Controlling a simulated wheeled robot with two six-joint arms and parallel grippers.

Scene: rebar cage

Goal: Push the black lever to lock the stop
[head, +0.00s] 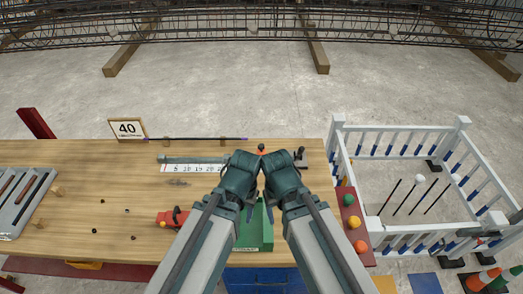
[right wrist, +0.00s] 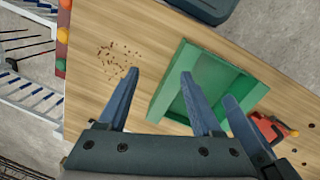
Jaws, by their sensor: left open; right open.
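In the head view, a ruler strip (head: 190,168) with a grey rail lies along the back of the wooden bench. A small orange-red part (head: 261,149), possibly the stop, shows just behind my grippers. A small black piece (head: 299,153), possibly the black lever, shows at the right end; its shape is partly hidden. My left gripper (head: 240,176) is over the bench in front of the rail, and my right gripper (head: 281,176) is close beside it.
A green tray (right wrist: 160,98) stands on the bench below my grippers. A dark rod (head: 195,139) and a "40" sign (head: 127,129) are at the back. A white railing (head: 400,128) stands right.

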